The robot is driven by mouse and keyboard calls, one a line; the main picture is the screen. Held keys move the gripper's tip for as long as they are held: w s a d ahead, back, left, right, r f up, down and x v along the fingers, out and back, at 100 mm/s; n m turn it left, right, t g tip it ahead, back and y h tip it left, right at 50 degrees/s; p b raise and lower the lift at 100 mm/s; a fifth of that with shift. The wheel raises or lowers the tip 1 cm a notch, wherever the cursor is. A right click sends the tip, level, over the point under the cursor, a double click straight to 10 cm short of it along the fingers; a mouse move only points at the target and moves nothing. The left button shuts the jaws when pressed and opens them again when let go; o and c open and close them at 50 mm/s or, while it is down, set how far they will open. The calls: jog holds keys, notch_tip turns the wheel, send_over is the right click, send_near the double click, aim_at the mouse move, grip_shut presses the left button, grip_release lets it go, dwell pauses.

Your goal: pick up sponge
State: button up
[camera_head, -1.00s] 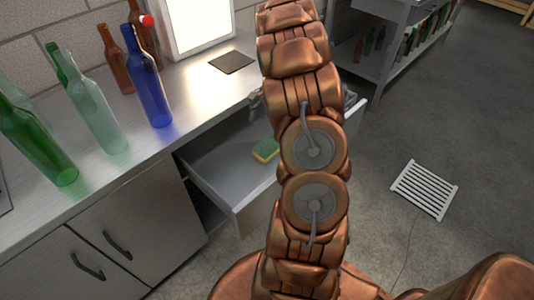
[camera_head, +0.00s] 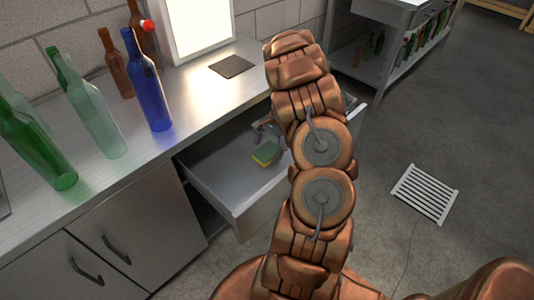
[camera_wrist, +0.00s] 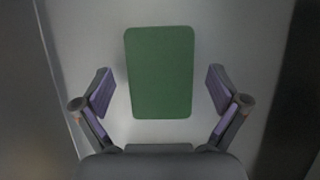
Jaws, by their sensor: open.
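The sponge (camera_head: 265,153), green on top and yellow on its side, lies on the floor of the open drawer (camera_head: 215,172) in the head view. In the wrist view the sponge (camera_wrist: 160,72) shows as a green rectangle between and beyond the fingers. My gripper (camera_wrist: 161,92) is open and empty, with one finger on each side of the sponge and space between. In the head view my gripper (camera_head: 266,128) is partly hidden behind my arm, just above the sponge. I cannot tell the exact height gap.
The drawer's walls surround the sponge. On the metal counter (camera_head: 200,88) stand several glass bottles, including a blue bottle (camera_head: 148,85) and a green bottle (camera_head: 38,145). A dark square mat (camera_head: 232,66) lies near the light panel (camera_head: 200,25). A floor grate (camera_head: 424,193) is at right.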

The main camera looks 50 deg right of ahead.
jog(key=shift+a+f, duration=0.15)
jog(key=shift+f, duration=0.2)
jog(key=shift+f, duration=0.25)
dwell(0.4)
jog(key=c, duration=0.8)
